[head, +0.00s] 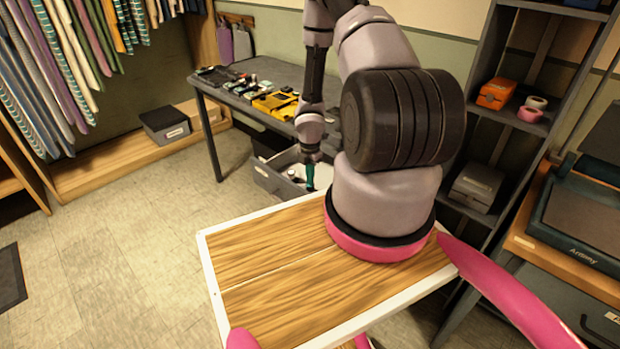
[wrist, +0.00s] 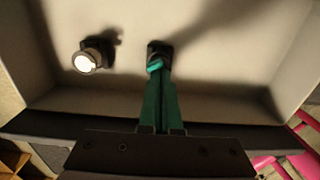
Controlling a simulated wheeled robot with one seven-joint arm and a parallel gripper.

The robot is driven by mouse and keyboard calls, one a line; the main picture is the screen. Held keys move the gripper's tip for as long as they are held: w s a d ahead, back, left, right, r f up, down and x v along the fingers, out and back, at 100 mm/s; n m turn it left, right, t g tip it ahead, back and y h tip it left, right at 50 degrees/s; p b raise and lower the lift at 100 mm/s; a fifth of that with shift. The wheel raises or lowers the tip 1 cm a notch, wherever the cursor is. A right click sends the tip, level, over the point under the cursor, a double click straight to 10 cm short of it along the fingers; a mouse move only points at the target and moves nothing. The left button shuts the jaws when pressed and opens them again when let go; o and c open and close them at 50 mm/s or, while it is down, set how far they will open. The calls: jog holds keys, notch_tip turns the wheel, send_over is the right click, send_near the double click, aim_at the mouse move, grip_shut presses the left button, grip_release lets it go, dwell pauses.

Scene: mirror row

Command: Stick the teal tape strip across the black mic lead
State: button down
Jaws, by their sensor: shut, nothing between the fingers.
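My gripper (head: 310,177) has dark teal fingers and reaches down into a grey open bin (head: 266,178) beside the table. In the wrist view my gripper (wrist: 156,72) is shut, its fingers side by side with nothing seen between them. A small dark thing (wrist: 158,47) lies at or just beyond the fingertips; I cannot tell what it is or whether they touch. A brighter teal patch shows at the tips; I cannot tell whether it is finger or tape. I cannot make out the teal tape strip or the black mic lead for certain.
A round white-topped, dark-sided thing (wrist: 87,60) stands in the bin, left of the fingers. A grey table (head: 230,90) holds a yellow case (head: 275,103) and several small items. Shelves (head: 484,150) stand at right. The floor (head: 120,245) at left is mostly clear.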

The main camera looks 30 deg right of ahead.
dwell(0.4)
jog(key=shift+r, duration=3.5)
jog(key=shift+r, duration=0.1)
notch_tip(320, 180, up, 30)
jog(key=m+t+h, duration=0.2)
jog(key=m+h, duration=0.1)
jog(key=m, duration=0.9)
jog(key=s+a+r+m+t+y, duration=0.2)
jog(key=s+a+r+m, duration=0.4)
jog(key=s+r, duration=0.4)
jog(key=s+a+r+m+t+y, duration=0.3)
jog(key=s+a+r+m, duration=0.4)
jog(key=r, duration=0.5)
jog(key=s+m, duration=0.1)
jog(key=s, duration=0.1)
jog(key=shift+s+a+r, duration=0.2)
jog(key=shift+s, duration=0.15)
